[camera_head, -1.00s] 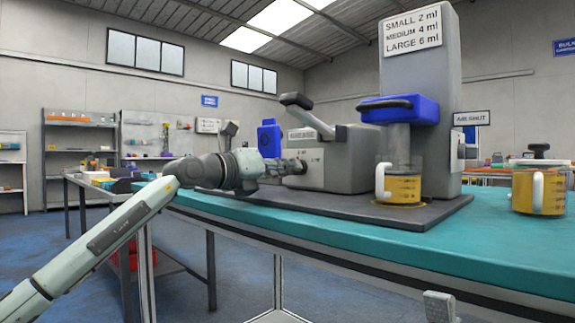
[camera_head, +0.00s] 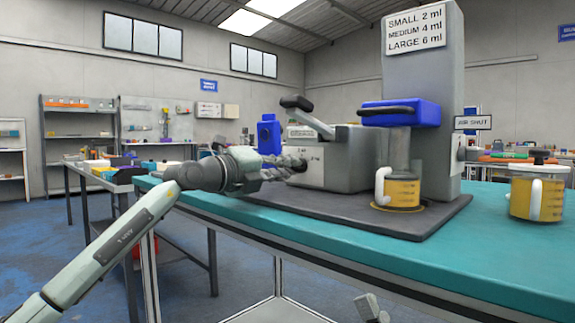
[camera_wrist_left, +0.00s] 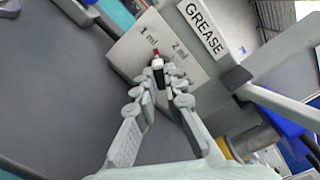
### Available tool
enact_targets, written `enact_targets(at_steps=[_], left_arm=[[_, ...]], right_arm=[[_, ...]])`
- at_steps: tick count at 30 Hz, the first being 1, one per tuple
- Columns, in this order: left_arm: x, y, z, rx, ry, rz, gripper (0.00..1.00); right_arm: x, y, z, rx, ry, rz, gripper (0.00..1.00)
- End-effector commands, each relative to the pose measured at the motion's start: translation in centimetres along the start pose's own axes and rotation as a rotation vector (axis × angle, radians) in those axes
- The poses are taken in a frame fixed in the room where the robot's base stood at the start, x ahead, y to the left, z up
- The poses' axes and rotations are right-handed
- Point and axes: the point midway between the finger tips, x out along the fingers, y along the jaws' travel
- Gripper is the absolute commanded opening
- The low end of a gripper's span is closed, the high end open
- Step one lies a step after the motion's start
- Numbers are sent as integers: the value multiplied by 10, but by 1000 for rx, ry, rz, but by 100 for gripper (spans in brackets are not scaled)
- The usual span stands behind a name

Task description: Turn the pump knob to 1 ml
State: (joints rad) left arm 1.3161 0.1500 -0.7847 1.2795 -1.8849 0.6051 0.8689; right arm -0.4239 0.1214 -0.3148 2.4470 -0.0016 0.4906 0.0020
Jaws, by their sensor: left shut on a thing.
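The grey pump (camera_head: 345,150) stands on a dark mat on the table, with a lever on top. Its front plate (camera_wrist_left: 165,45) carries the labels 1 ml and 2 ml in the left wrist view. A pale piece at the bottom edge may be my right gripper (camera_head: 370,308).
A jug (camera_head: 402,190) with yellow contents stands under the blue-topped dispenser (camera_head: 400,113). A second jug (camera_head: 538,195) stands at the right on the teal table (camera_head: 480,255). A tall grey column (camera_head: 425,80) rises behind. The table's front strip is clear.

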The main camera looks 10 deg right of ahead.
Motion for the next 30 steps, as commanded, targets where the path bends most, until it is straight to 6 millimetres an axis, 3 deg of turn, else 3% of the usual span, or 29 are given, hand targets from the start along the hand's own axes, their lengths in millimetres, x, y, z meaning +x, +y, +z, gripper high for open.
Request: enact_targets(at_steps=[11,12,17,26,30], left_arm=[[0,1,-2,-8,4,2,0],[0,1,-2,-8,4,2,13],[0,1,-2,-7,3,1,31],[-1,0,0,-5,1,0,31],[-15,1,0,-5,0,0,31]], right_arm=[[0,0,1,0,-4,-1,89],[0,0,1,0,-4,-1,89],[0,0,1,0,-4,-1,89],[0,0,0,1,-3,0,89],[0,0,0,1,-3,0,89]])
